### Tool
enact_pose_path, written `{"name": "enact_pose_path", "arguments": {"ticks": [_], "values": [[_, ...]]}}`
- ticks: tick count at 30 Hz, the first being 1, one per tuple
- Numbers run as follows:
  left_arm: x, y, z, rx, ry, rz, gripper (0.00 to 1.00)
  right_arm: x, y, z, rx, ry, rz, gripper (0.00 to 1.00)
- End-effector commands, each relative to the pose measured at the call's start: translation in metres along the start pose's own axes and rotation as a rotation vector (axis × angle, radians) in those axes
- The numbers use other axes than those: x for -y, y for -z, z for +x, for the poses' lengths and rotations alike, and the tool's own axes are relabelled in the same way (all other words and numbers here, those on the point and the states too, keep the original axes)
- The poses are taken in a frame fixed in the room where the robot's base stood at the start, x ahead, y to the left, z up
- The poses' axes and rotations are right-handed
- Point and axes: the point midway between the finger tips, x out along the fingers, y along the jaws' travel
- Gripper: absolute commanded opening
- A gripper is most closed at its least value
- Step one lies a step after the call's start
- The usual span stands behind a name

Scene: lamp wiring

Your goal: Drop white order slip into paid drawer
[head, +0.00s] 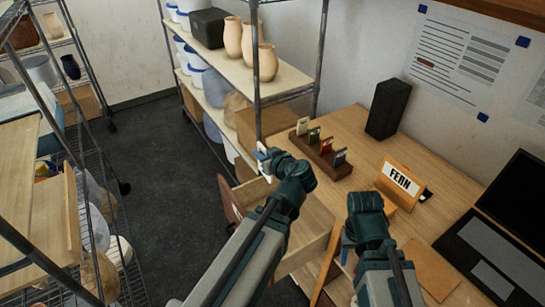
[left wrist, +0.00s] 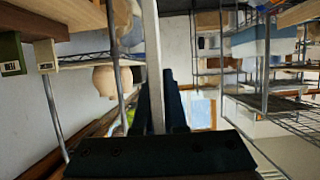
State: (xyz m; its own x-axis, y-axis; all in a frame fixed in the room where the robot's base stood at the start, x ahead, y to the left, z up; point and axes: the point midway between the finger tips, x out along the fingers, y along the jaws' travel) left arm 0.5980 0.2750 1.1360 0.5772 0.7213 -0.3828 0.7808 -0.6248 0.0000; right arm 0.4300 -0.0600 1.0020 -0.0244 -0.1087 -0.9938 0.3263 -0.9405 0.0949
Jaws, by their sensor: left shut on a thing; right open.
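The white order slip (head: 263,166) is held in my left gripper (head: 268,163), above the far end of an open wooden drawer (head: 307,240). In the left wrist view the slip (left wrist: 152,60) shows edge-on as a pale upright strip between the dark fingers (left wrist: 160,105). The slip is in the air, and its lower end is partly hidden. The drawer sticks out from the left side of the desk, and my left arm covers part of it. No paid label is readable. My right gripper (head: 347,247) is open by the desk's near edge, its fingers partly hidden.
On the desk (head: 362,150) stand a wooden rack (head: 323,160) of coloured cards, a FERN sign (head: 402,182), a black box (head: 388,108) and a laptop (head: 500,225). A shelf (head: 240,75) with pots stands behind. Wire shelving (head: 75,160) is at the left, with clear floor (head: 160,180) between.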

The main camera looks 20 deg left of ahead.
Motion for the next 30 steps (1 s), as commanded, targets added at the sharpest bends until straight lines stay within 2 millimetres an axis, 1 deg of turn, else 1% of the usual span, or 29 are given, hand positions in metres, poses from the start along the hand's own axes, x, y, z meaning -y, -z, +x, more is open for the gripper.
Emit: {"name": "enact_pose_path", "arguments": {"ticks": [1, 5, 8, 12, 15, 17, 23, 26, 30], "values": [[-0.001, -0.006, 0.003, 0.0, 0.0, 0.0, 0.0, 0.001, 0.0, 0.007, 0.0, 0.0, 0.0, 0.5], [-0.014, -0.01, 0.007, 0.0, -0.001, 0.0, 0.0, 0.001, 0.001, 0.012, 0.0, 0.0, -0.001, 0.5], [-0.037, -0.016, 0.014, 0.0, 0.001, -0.001, 0.0, 0.002, 0.001, 0.02, 0.0, 0.0, 0.0, 0.5], [-0.081, -0.027, 0.023, 0.001, 0.005, -0.001, 0.0, 0.003, 0.002, 0.034, 0.0, 0.0, 0.0, 0.5], [-0.105, -0.033, 0.025, 0.001, 0.008, -0.004, 0.0, 0.004, 0.002, 0.04, 0.0, 0.0, 0.0, 0.5], [-0.111, -0.035, 0.024, 0.001, 0.011, -0.005, 0.0, 0.004, 0.002, 0.041, 0.0, 0.0, 0.0, 0.5], [-0.108, -0.037, 0.024, 0.001, 0.012, -0.005, 0.0, 0.004, 0.003, 0.043, 0.0, 0.0, 0.0, 0.5], [-0.108, -0.042, 0.026, 0.001, 0.012, -0.005, 0.0, 0.005, 0.003, 0.049, 0.0, 0.0, 0.0, 0.5], [-0.108, -0.055, 0.031, 0.001, 0.012, -0.005, 0.0, 0.006, 0.004, 0.062, 0.0, 0.0, 0.0, 0.5]]}}
